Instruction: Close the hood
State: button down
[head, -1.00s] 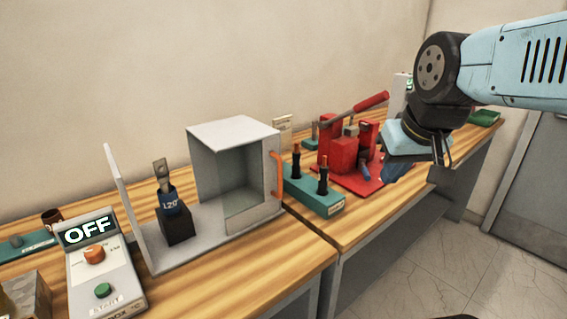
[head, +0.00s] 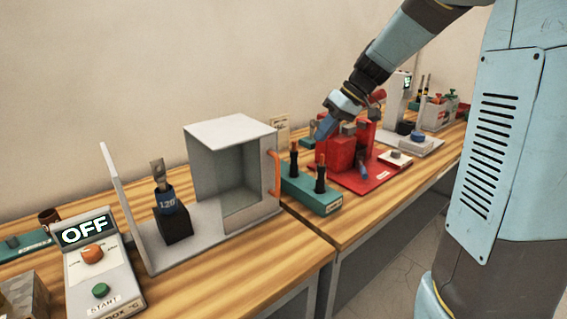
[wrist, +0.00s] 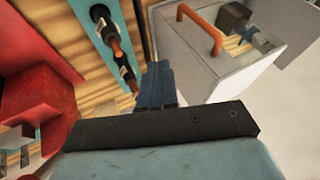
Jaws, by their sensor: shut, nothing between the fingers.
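The hood (head: 232,133) is a light grey box with an open side, standing at the right end of its grey base plate (head: 212,228). An upright grey end plate (head: 124,208) stands at the left end, apart from the hood. Between them a dark block holds a blue bushing (head: 166,201) marked 120. The orange handle (head: 277,172) is on the hood's right face; it also shows in the wrist view (wrist: 203,32). My gripper (head: 321,134) is shut and empty, right of the hood and handle, touching neither. Its blue fingers (wrist: 159,82) show in the wrist view.
A red press (head: 340,155) stands close under my gripper. A teal stand (head: 311,194) with two dark orange-tipped pins sits between it and the hood. A control box (head: 92,260) reading OFF stands left of the base plate. More devices (head: 412,135) stand farther right.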

jog(key=w+a+f+n, duration=0.1)
jog(key=w+a+f, duration=0.1)
jog(key=a+f, duration=0.7)
jog(key=shift+a+f+y, duration=0.25)
jog(key=shift+a+y, duration=0.15)
jog(key=shift+a, duration=0.1)
